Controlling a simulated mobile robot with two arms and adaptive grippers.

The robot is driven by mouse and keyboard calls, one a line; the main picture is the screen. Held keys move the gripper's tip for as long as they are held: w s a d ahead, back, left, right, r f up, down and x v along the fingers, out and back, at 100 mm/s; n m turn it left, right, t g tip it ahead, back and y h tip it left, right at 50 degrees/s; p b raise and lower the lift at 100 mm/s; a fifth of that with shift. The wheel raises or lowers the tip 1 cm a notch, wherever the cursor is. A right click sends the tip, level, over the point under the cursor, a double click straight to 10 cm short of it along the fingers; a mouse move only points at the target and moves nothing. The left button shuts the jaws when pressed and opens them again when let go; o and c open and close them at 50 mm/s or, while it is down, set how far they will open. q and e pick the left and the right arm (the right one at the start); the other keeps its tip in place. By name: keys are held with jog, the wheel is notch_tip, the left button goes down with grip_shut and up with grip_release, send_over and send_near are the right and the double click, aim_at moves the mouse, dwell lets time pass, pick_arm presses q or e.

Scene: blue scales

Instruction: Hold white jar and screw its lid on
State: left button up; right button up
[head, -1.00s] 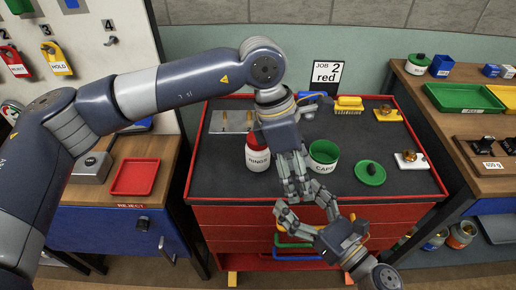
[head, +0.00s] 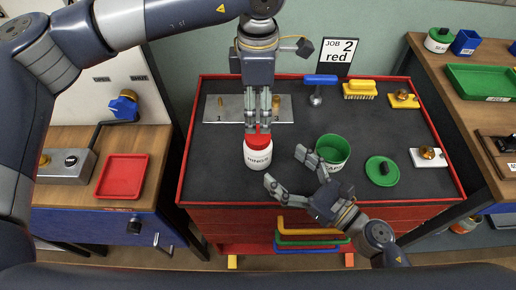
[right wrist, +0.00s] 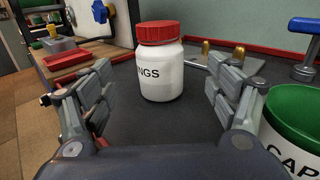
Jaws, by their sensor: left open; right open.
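The white jar (head: 257,157), labelled RINGS, stands upright on the dark bench top. The red lid (head: 262,136) sits on its mouth; I cannot tell how tight it is. My left gripper (head: 258,128) is open and points down over the lid, its fingers overlapping the lid's far edge in the head view. My right gripper (head: 286,168) is open at the jar's front right, fingers towards it. In the right wrist view the jar (right wrist: 162,78) and lid (right wrist: 160,33) stand ahead between the open fingers (right wrist: 160,95), apart from them. The left gripper does not show there.
A green-lined CAPS jar (head: 333,149) stands open close right of my right gripper. Its green lid (head: 382,171) lies farther right. A metal plate with brass pegs (head: 232,113) lies behind the white jar. A blue-handled tool (head: 319,82) and yellow brush (head: 358,90) are at the back.

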aim_at(257, 134)
jog(key=x, duration=0.9)
jog(key=shift+w+a, duration=0.4)
jog(key=shift+a, duration=0.05)
jog(key=shift+c, duration=0.5)
jog(key=c, duration=1.8)
pick_arm(q)
jog(key=n, duration=0.5)
pick_arm(e)
grip_shut()
pick_arm(q)
jog(key=n, duration=0.4)
jog(key=shift+f, duration=3.95)
jog(key=shift+c, duration=0.5)
